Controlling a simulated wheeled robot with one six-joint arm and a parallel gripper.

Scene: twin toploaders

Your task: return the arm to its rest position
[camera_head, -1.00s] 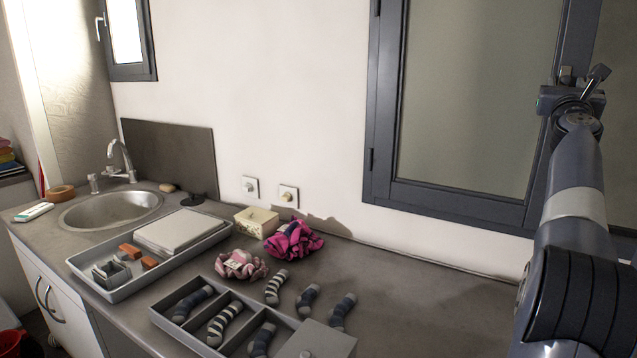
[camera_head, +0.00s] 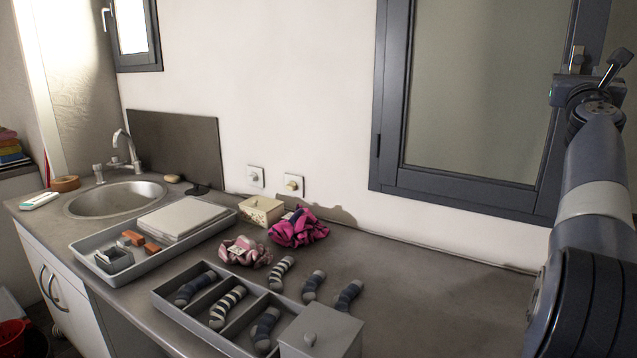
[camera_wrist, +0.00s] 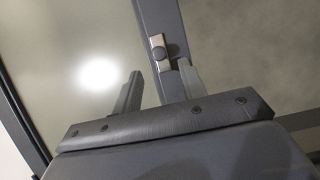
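My arm (camera_head: 592,200) is raised at the right side of the head view, in front of the window. My gripper (camera_head: 600,57) is at its top end, high above the counter and apart from everything on it. In the wrist view my gripper (camera_wrist: 160,68) shows two fingers spread with a clear gap. Nothing is held between them. Behind the fingers are the window frame and its handle (camera_wrist: 158,45).
The counter (camera_head: 430,300) holds a grey divided tray (camera_head: 160,297) with socks, a grey lidded box (camera_head: 335,338), loose socks, two scrunchies, a cream box (camera_head: 262,211) and a light tray (camera_head: 150,265). A sink (camera_head: 115,200) lies left. The counter's right part is clear.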

